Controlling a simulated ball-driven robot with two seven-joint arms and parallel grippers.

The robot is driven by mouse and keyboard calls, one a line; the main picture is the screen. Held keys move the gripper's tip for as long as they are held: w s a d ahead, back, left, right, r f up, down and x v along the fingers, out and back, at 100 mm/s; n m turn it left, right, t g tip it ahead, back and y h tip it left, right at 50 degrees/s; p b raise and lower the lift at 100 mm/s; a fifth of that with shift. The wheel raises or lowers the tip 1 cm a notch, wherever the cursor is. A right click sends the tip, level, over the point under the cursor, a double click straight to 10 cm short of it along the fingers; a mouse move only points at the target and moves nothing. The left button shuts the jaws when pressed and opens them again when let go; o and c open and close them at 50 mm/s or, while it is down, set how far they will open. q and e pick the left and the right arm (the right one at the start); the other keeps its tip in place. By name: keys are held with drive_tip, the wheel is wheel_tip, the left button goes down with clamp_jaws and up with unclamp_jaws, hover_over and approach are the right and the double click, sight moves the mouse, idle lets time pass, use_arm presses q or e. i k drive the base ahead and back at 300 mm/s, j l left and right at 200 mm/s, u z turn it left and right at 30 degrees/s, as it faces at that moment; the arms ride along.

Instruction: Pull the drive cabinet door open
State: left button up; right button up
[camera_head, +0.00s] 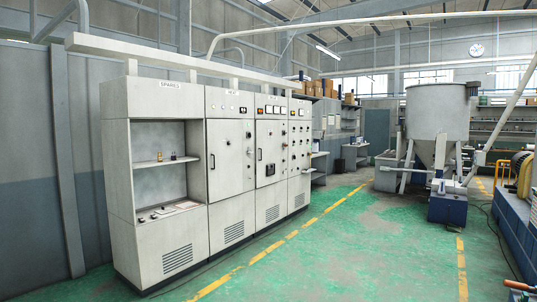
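A row of grey electrical cabinets stands along the left wall. The nearest is an open-fronted bay (117,165) labelled SPARES, with small items on its shelf. To its right is a cabinet with a closed door (231,158) and a dark upright handle near the door's left edge. The following cabinet also has a closed door (270,155) with a dark handle at its left, and a small dark panel. The labels over these two doors are too small to read surely, so I cannot tell which is the drive cabinet. Neither of my grippers is in view.
Green floor (345,250) with a yellow line lies open before the cabinets. A grey hopper (437,112) on legs and a blue motor unit (447,208) stand at the right. Blue machinery (515,235) lines the right edge, with a dark, unclear object at the bottom right corner.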

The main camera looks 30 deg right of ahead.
sight(267, 147)
drive_tip(key=i+l+z, duration=0.1)
drive_tip(key=i+z, duration=0.6)
drive_tip(key=i+l+z, duration=0.15)
drive_tip(key=i+z, duration=0.55)
drive_tip(key=i, duration=0.2)
drive_tip(key=i+j+z, duration=0.1)
drive_tip(key=i+z, duration=0.25)
drive_tip(key=i+u, duration=0.1)
drive_tip(key=i, duration=0.45)
drive_tip(key=i+l+u, duration=0.1)
drive_tip(key=i, duration=0.5)
drive_tip(key=i+l+u, duration=0.1)
drive_tip(key=i, duration=0.45)
drive_tip(key=i+l+u, duration=0.1)
drive_tip(key=i, duration=0.45)
drive_tip(key=i+j, duration=0.15)
drive_tip(key=i, duration=1.1)
drive_tip(key=i+j+u, duration=0.15)
drive_tip(key=i, duration=1.05)
drive_tip(key=i+l+u, duration=0.1)
drive_tip(key=i, duration=0.4)
drive_tip(key=i+l, duration=0.1)
drive_tip(key=i, duration=0.4)
drive_tip(key=i+l+u, duration=0.15)
drive_tip(key=i, duration=0.4)
